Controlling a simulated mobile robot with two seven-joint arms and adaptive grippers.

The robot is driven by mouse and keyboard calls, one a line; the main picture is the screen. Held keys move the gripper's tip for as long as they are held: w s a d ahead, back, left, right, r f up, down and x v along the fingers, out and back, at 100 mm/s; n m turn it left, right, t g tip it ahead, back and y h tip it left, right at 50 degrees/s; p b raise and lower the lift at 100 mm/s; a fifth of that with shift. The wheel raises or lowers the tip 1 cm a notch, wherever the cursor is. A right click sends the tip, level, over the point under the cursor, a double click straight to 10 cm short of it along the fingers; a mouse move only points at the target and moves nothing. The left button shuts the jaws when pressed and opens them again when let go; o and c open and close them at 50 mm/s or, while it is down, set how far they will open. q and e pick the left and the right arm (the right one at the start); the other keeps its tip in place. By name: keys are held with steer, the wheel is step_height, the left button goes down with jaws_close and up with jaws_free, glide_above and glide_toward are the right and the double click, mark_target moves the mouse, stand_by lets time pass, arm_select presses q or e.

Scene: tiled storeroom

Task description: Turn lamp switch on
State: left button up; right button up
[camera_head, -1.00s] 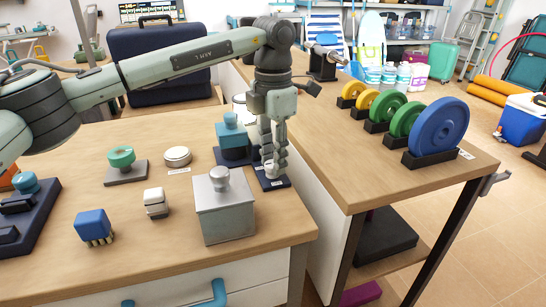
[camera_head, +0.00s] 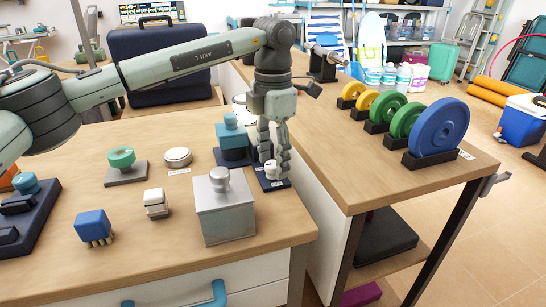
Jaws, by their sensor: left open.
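A small white knob (camera_head: 270,168) sits on a dark base plate (camera_head: 275,184) with a label, at the right edge of the near table; it looks like the lamp switch, but its label is too small to read. My left gripper (camera_head: 274,172) points down right over it, with its fingers open on either side of the knob. The fingers partly hide the knob, and I cannot tell whether they touch it. No lit lamp is in view. My right gripper is not in view.
A grey metal box with a knob (camera_head: 223,205) stands in front of the gripper, and a blue device (camera_head: 233,138) stands just left of it. Weight discs (camera_head: 437,128) stand on the right table.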

mark_target(273, 164)
arm_select(q)
step_height(273, 164, up, 12)
stand_by(0.6)
